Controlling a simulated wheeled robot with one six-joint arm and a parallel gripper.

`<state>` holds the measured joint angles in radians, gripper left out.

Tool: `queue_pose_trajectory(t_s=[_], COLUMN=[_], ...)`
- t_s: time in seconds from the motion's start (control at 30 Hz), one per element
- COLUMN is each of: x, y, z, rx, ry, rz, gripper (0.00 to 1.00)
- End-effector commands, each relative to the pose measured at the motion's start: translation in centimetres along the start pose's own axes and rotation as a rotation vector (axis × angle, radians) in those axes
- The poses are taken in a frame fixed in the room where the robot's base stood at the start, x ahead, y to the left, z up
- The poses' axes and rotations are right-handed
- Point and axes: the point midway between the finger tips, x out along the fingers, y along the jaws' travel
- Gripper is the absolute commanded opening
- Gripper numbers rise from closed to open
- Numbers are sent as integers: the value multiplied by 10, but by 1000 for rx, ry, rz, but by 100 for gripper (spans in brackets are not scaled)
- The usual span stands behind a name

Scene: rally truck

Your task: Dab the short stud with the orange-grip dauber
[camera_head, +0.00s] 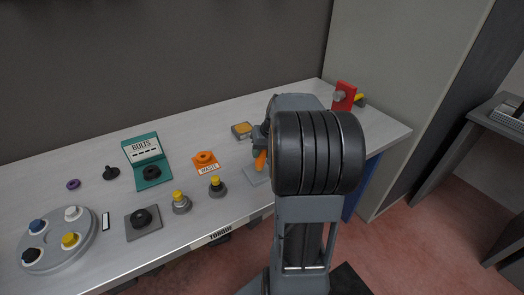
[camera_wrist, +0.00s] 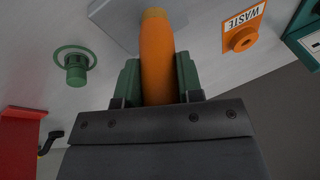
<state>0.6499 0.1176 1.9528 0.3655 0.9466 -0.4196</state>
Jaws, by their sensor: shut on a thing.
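The dauber's orange grip (camera_wrist: 158,62) stands between the two green fingers of my gripper (camera_wrist: 157,80), which is shut on it. In the head view the orange grip (camera_head: 261,160) shows beside my arm, above a pale grey plate (camera_head: 256,177). The dauber's tip is hidden, and I cannot tell whether it touches the plate. A short green stud (camera_wrist: 76,68) with a green ring around its base stands left of the gripper in the wrist view. My arm hides that spot in the head view. I cannot tell for sure that it is the task's short stud.
Two yellow-topped posts (camera_head: 181,203) (camera_head: 216,187) stand near the front edge. An orange waste piece (camera_head: 205,160), a teal bolts holder (camera_head: 148,162) and a round grey tray (camera_head: 60,240) lie leftward. A red block (camera_head: 344,95) stands at the far right.

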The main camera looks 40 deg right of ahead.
Motion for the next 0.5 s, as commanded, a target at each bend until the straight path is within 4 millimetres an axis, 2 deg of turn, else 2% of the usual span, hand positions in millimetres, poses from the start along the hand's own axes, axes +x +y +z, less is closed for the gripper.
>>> queue_pose_trajectory(t_s=[0.5], x=[4], y=[-3], z=[-14], rx=[1], ry=[1], rz=[0], gripper=[0])
